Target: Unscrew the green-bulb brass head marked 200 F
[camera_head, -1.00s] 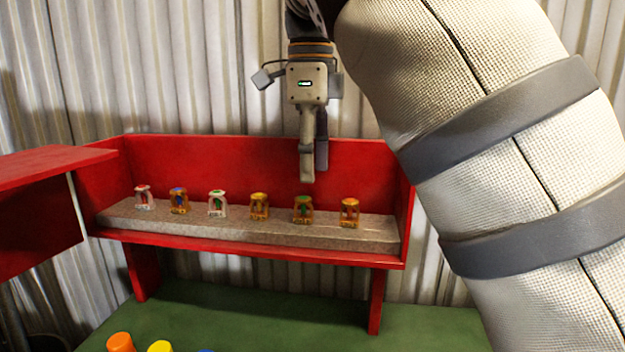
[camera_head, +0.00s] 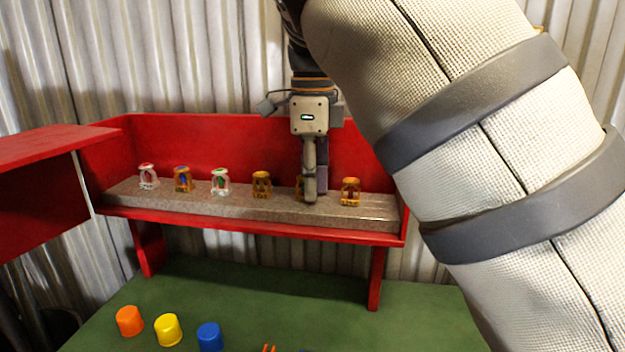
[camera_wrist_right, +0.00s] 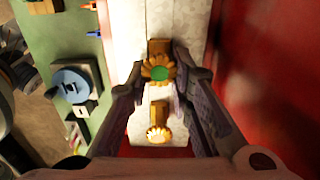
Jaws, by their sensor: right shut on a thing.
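The green-bulb brass head (camera_wrist_right: 157,73) stands on the grey stone strip (camera_wrist_right: 119,45) in the right wrist view, its green centre facing up. My right gripper (camera_wrist_right: 159,76) is lowered over it, fingers on either side, shut on it. In the head view, my right gripper (camera_head: 314,196) hides most of this head (camera_head: 299,189). The 200 F mark cannot be read. My left gripper is not in view.
Brass heads stand close on both sides (camera_head: 262,184) (camera_head: 350,191). Further left are a white green-bulb head (camera_head: 220,181), a brass blue-bulb head (camera_head: 183,179) and a white red-bulb head (camera_head: 148,176). The red back panel (camera_head: 228,151) rises behind. Coloured cups (camera_head: 168,330) stand below on green.

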